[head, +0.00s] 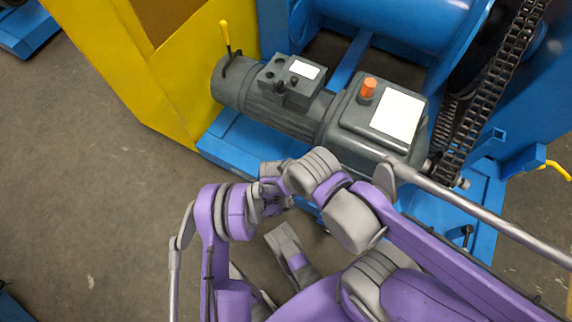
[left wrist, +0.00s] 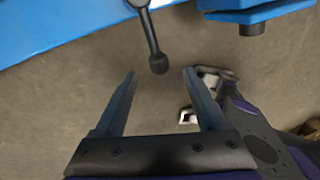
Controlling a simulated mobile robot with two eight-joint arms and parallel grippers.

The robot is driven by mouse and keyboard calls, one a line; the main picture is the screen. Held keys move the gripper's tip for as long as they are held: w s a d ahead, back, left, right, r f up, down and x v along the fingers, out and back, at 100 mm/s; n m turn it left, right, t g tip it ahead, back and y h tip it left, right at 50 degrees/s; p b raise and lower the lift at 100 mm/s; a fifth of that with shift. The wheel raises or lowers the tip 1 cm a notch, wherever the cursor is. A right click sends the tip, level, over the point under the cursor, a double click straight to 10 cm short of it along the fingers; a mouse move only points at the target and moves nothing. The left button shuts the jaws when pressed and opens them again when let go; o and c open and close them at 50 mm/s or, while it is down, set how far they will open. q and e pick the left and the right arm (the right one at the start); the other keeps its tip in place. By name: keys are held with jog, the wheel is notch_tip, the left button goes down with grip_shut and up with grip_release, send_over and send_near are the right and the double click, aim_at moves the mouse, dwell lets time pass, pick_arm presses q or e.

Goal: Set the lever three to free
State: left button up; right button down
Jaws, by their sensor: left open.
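A black lever with a round knob (left wrist: 158,63) shows in the left wrist view, sticking out from the edge of a blue base (left wrist: 60,22). My left gripper (left wrist: 159,74) is open. The knob lies close to the gap between its fingertips, with no clear contact. In the head view my purple arms hide this part of the base edge and the left fingertips. Another black lever (head: 467,235) stands at the right of the blue base in the head view. No numbers are readable, so I cannot tell which lever is three. My right gripper cannot be made out.
A grey motor and gearbox (head: 375,120) with an orange cap sit on the blue base. A yellow-handled lever (head: 225,35) rises from the motor; another yellow handle (head: 557,170) is at far right. A chain (head: 490,90) runs beside the gearbox. The left floor (head: 90,190) is clear.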

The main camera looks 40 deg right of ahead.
pick_arm(q)
jog(key=shift+w+a+r+p, duration=0.1)
jog(key=shift+w+r+p, duration=0.1)
jog(key=shift+r, duration=0.7)
jog(key=shift+w+r+p, duration=0.15)
jog(key=shift+r, duration=0.8)
jog(key=shift+w+a+r+p, duration=0.1)
jog(key=shift+w+r+p, duration=0.1)
jog(key=shift+r, duration=0.7)
